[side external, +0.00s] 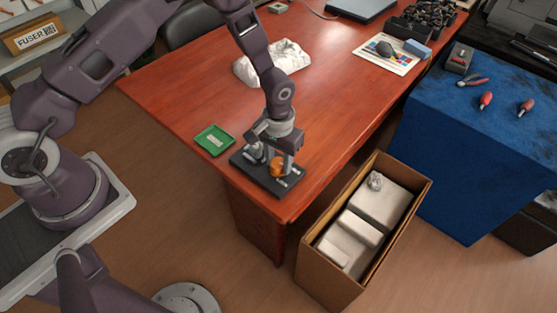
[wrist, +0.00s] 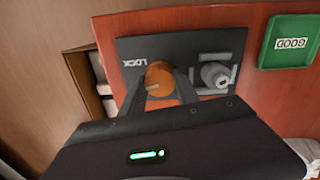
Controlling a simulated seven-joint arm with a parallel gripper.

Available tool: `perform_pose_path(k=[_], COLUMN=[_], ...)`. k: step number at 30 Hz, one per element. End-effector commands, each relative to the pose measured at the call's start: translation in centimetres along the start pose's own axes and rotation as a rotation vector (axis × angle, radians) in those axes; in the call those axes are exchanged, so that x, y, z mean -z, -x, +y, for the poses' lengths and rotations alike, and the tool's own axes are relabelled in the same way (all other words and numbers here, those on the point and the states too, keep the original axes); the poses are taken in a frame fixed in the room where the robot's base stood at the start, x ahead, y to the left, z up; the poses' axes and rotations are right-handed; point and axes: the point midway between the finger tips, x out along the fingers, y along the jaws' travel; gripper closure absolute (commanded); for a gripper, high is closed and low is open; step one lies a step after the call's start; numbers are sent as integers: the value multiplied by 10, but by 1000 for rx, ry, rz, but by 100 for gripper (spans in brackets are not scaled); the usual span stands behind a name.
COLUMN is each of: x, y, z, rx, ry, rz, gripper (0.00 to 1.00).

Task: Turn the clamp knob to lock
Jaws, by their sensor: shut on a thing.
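The orange clamp knob (side external: 277,168) stands on a dark clamp base (side external: 262,182) near the front corner of the wooden table. My gripper (side external: 277,160) reaches down over the base and is shut on the knob. In the wrist view the knob (wrist: 159,80) sits between my two dark fingers, with a light mark line on its top face. The word LOCK (wrist: 139,63) is printed on the base beside it. A grey metal clamp part (wrist: 216,74) stands on the same base, apart from the knob.
A green tray labelled GOOD (side external: 215,140) lies on the table (side external: 330,100) left of the base. An open cardboard box (side external: 312,268) with white blocks stands on the floor to the right. A crumpled white bag (side external: 285,60) lies further back. The table's middle is clear.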

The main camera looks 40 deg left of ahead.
Motion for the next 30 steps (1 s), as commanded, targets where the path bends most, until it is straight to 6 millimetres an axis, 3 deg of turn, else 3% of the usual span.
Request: perform_pose_path(k=[30], x=[0], y=[1], z=[1], rx=[-1], ry=[-892], rz=[2], gripper=[100])
